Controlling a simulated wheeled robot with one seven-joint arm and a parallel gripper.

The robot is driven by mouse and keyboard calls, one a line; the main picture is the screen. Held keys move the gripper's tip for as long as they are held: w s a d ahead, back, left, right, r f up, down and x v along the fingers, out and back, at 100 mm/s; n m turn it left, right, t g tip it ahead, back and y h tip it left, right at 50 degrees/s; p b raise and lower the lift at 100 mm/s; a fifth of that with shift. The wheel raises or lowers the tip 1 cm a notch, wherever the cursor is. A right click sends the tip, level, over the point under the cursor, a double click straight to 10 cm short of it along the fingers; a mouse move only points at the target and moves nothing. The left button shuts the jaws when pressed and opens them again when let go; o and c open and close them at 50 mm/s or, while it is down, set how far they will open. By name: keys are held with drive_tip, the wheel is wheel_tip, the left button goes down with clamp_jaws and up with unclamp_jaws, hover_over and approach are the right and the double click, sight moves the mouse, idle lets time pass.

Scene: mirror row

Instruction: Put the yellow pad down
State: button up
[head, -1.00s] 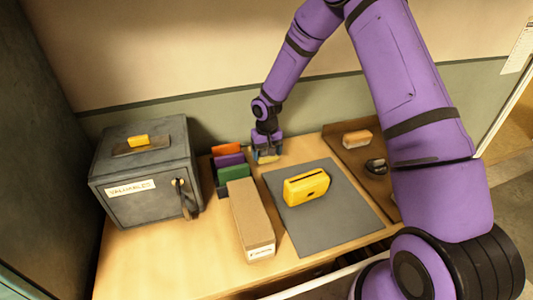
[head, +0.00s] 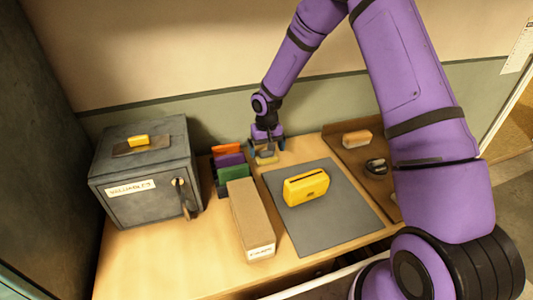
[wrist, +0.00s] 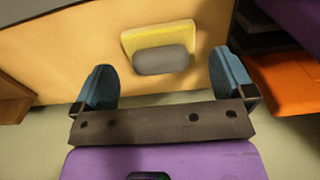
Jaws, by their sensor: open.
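The yellow pad (head: 266,160), with a rounded grey grip (wrist: 162,60) on it, lies on the wooden table at the back, between the colored upright files and the grey mat. In the wrist view the yellow pad (wrist: 158,34) lies ahead of my gripper, between the lines of its two fingers. My gripper (head: 267,137) is above the pad. Its blue fingers are spread wide in the wrist view (wrist: 160,62), with a gap on both sides of the grey grip; nothing is held.
A grey safe (head: 145,180) stands at left. Orange, purple and green files (head: 230,165) stand close left of the pad. A long cardboard box (head: 250,220) and a yellow slotted box (head: 306,187) on the grey mat (head: 320,230) are in front. A brown tray (head: 355,154) is at right.

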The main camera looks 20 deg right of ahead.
drive_tip(key=s+d+r+t, duration=0.1)
drive_tip(key=s+r, duration=0.2)
drive_tip(key=r, duration=0.8)
drive_tip(key=s+d+r, duration=0.2)
drive_tip(key=s+r, duration=0.1)
drive_tip(key=r, duration=0.9)
drive_tip(key=s+d+r+t+h, duration=0.1)
drive_tip(key=s+r, duration=0.6)
drive_tip(key=s, duration=0.3)
drive_tip(key=s+d+r+t, duration=0.2)
drive_tip(key=s+r, duration=0.5)
drive_tip(key=s, duration=0.2)
drive_tip(key=s+r+t+y, duration=0.1)
drive_tip(key=s, duration=1.1)
drive_tip(key=shift+d, duration=0.45)
